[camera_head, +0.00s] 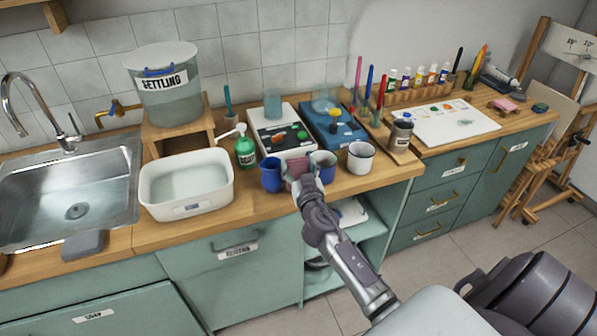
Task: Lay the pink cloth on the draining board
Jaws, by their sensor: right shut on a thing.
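My right gripper (298,186) is over the counter's front edge, between a blue mug and a grey-blue mug. It is shut on a dusty pink piece, which I take to be the pink cloth (297,168); the gripper hides its lower part. Another small pink thing (506,104) lies at the right end of the counter. I cannot pick out the draining board for certain; the steel sink (72,205) is at the far left. My left gripper is not in view.
Close by stand the blue mug (270,175), grey-blue mug (323,167), white mug (361,156) and green pump bottle (245,152). A white water tub (187,208) stands left, below the settling bucket (165,88). A grey block (85,245) lies by the sink.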

